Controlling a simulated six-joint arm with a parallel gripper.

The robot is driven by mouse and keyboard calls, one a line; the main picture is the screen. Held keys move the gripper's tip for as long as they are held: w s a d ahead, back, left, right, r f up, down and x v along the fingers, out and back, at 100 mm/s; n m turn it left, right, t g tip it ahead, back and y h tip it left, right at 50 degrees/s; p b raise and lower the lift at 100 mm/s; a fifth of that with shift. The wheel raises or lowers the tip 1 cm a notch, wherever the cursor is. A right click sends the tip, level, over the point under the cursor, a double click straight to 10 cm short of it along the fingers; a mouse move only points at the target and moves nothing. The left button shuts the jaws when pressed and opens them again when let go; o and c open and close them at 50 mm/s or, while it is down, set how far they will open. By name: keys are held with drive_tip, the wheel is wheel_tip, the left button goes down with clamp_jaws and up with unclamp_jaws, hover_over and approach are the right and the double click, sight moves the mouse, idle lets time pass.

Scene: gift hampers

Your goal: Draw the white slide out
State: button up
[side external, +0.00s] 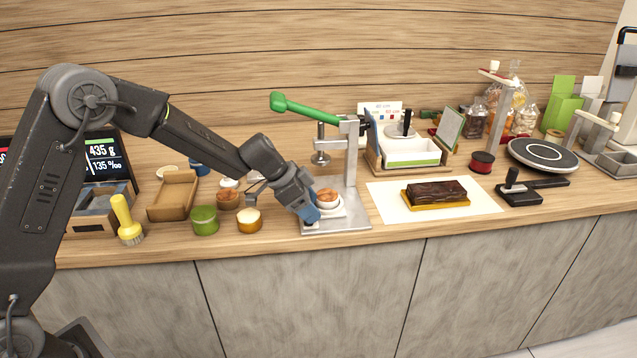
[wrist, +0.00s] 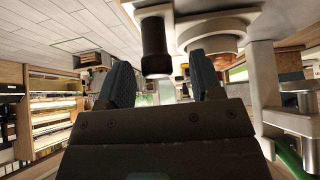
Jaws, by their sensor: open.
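The white slide (side external: 339,212) sits low on the metal base of a press with a green lever, carrying a round brown item (side external: 327,195) in a white holder. In the wrist view, which appears upside down, a pale part of the slide (wrist: 152,9) shows at the top with a dark round handle (wrist: 155,48) on it. My gripper (side external: 309,213) is at the left front of the slide, its blue fingers open. In the wrist view my gripper (wrist: 160,78) has a finger on each side of the handle's line; I cannot tell if either touches it.
The press's green lever (side external: 312,110) and upright column (side external: 351,150) stand behind the slide. A green jar (side external: 204,220) and an amber-sided jar (side external: 249,221) stand left of my gripper. A chocolate block (side external: 436,192) lies on white paper to the right. The counter's front edge is close.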

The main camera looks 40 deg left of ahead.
drive_tip(key=shift+r, duration=2.65)
drive_tip(key=v, duration=1.3)
drive_tip(key=s+d+r+n+y, duration=0.1)
drive_tip(key=s+d+r+n, duration=0.1)
drive_tip(key=s, duration=0.6)
drive_tip(key=s+d+r+n+y, duration=0.1)
drive_tip(key=s+n, duration=0.1)
drive_tip(key=s, duration=0.5)
drive_tip(key=s+f+n+y, duration=0.1)
drive_tip(key=s+f+n, duration=0.1)
drive_tip(key=s, duration=0.5)
drive_tip(key=s+f+n+y, duration=0.2)
drive_tip(key=s+n, duration=0.1)
drive_tip(key=s, duration=0.4)
drive_tip(key=shift+a+t, duration=0.2)
drive_tip(key=shift+t, duration=0.1)
